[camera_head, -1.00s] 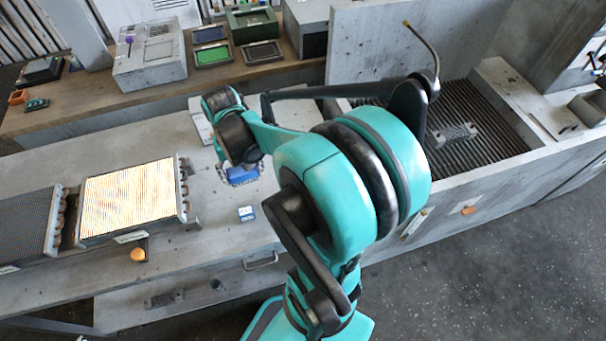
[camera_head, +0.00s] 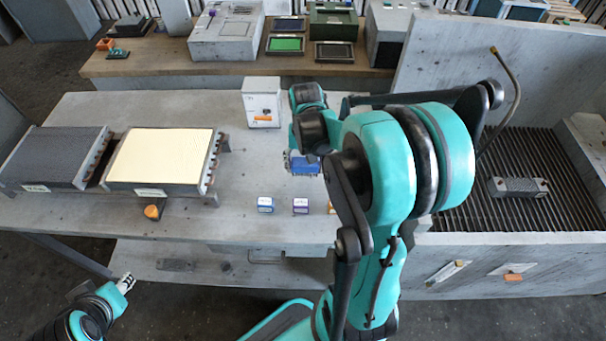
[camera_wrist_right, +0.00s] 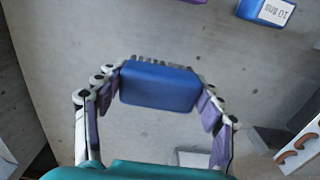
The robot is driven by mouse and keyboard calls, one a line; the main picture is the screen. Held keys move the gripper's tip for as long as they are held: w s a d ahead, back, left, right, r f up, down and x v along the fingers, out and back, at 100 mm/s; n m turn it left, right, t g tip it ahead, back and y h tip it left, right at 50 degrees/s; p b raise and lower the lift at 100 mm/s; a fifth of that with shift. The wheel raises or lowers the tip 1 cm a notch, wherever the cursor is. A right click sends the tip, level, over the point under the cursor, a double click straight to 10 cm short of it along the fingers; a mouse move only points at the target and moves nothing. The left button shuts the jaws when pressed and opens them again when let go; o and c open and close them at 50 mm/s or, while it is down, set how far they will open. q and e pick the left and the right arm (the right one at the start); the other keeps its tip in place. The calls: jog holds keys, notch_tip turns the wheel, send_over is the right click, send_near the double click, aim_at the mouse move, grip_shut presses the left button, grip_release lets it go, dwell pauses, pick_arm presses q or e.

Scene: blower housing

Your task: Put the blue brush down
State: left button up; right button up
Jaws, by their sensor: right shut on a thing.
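The blue brush (camera_head: 304,165) is over the grey bench (camera_head: 250,180), to the right of the white box. In the right wrist view the blue brush (camera_wrist_right: 160,88) shows a smooth blue back, with a row of bristles along its far edge. My right gripper (camera_wrist_right: 160,95) is shut on it, one finger at each end. In the head view my arm hides most of this gripper (camera_head: 304,152). I cannot tell whether the bristles touch the bench. My left gripper (camera_head: 126,283) is at the lower left, in front of the bench and away from the brush; its jaw opening is too small to read.
Small labelled blocks, blue (camera_head: 265,204) and purple (camera_head: 300,205), stand at the bench's front; an orange one is partly hidden. A white box (camera_head: 262,102) stands behind. A dark panel (camera_head: 52,157) and a bright panel (camera_head: 160,160) lie left. A ribbed basin (camera_head: 545,205) is right.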

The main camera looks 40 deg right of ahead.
aim_at(302, 171)
jog(key=shift+w+d+f, duration=0.25)
jog(key=shift+w+f, duration=0.55)
jog(key=shift+w, duration=0.25)
notch_tip(302, 171, down, 4)
jog(key=shift+r+b, duration=0.25)
jog(key=shift+b, duration=0.75)
jog(key=shift+f, duration=0.15)
jog(key=shift+f, duration=0.15)
jog(key=o, duration=1.3)
